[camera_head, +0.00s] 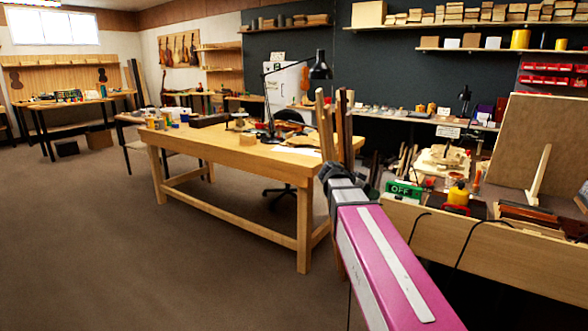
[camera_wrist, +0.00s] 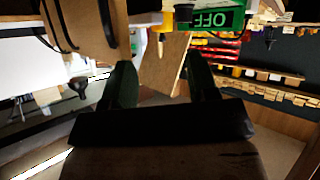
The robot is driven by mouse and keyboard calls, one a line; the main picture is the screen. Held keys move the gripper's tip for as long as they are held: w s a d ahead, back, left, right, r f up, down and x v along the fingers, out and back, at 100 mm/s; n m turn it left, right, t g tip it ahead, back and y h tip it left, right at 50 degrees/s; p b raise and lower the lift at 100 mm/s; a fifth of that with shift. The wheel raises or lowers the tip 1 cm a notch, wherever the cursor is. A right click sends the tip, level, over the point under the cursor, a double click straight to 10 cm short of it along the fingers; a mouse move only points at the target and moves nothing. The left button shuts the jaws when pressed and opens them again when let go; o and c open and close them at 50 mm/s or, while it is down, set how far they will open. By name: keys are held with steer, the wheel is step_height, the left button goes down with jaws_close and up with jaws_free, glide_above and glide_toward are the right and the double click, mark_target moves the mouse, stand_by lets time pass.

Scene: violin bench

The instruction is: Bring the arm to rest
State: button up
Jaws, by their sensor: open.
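My arm (camera_head: 385,255), magenta with a white stripe, reaches out from the lower right in the head view toward the gap between the wooden table and the right-hand bench. Its far end is dark and small there, so I cannot make out the jaws in that view. In the wrist view my gripper (camera_wrist: 161,72) shows two dark fingers set apart with nothing between them. The picture there is turned over, with the OFF lettering upside down. The fingers point toward the bench side, and I cannot tell how far they are from it.
A wooden worktable (camera_head: 270,160) with a black lamp (camera_head: 320,67) stands ahead. The left floor (camera_head: 110,240) is clear.

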steer(key=s+a+f+n+y, duration=0.2)
steer(key=s+f+n+y, duration=0.2)
steer(key=f, duration=0.6)
steer(key=s+a+f+n+g+y, duration=0.1)
steer(key=s+a+f+n+y, duration=0.2)
steer(key=f, duration=0.6)
steer(key=s+a+f+n+g+y, duration=0.1)
steer(key=s+a+f+n+y, duration=0.1)
steer(key=s+f+n+y, duration=0.2)
steer(key=s+f+n, duration=0.2)
steer(key=s+f, duration=0.2)
steer(key=f, duration=0.2)
steer(key=shift+s+a+f+n+y, duration=0.25)
steer(key=shift+a+f+n+y, duration=0.05)
steer(key=shift+a, duration=0.05)
